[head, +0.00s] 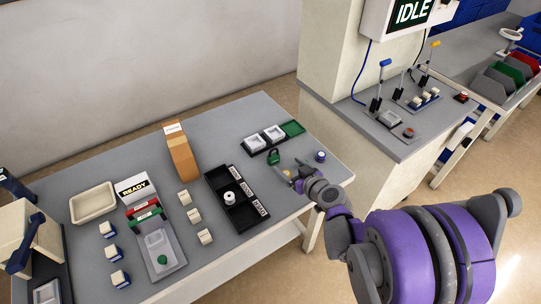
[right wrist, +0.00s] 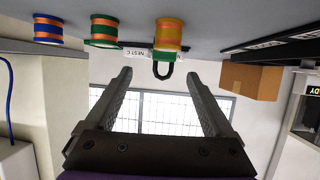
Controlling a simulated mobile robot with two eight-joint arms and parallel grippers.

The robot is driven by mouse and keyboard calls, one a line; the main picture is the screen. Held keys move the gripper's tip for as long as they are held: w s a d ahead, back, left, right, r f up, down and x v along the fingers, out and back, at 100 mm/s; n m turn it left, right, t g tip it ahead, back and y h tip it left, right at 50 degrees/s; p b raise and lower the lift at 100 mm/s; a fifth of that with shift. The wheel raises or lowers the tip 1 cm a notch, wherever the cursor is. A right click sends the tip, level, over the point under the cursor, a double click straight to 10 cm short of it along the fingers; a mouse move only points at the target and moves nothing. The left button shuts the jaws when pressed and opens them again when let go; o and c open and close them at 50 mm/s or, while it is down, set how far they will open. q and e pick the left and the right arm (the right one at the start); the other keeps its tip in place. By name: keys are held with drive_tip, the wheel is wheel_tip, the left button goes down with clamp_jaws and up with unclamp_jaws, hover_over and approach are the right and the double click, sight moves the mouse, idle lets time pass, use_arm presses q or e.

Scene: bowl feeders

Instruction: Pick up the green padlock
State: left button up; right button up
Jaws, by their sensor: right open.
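My right gripper (head: 291,175) is open and empty, just to the right of and nearer than the padlock. In the right wrist view the open fingers (right wrist: 160,77) lie either side of the shackle in the picture, with the padlock farther off. My left gripper is not in view.
A green-orange spool (right wrist: 104,30) and a blue-orange spool (right wrist: 48,28) stand beside the yellow one. A black three-part tray (head: 215,184) and a cardboard-brown box (head: 181,158) lie to the left. The table's right edge is close to my right arm.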

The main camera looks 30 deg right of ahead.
sight(275, 158)
drive_tip(key=x, duration=0.6)
drive_tip(key=b+x, duration=0.1)
drive_tip(key=x, duration=0.1)
drive_tip(key=shift+w+a, duration=0.15)
drive_tip(key=shift+a, duration=0.25)
clamp_jaws()
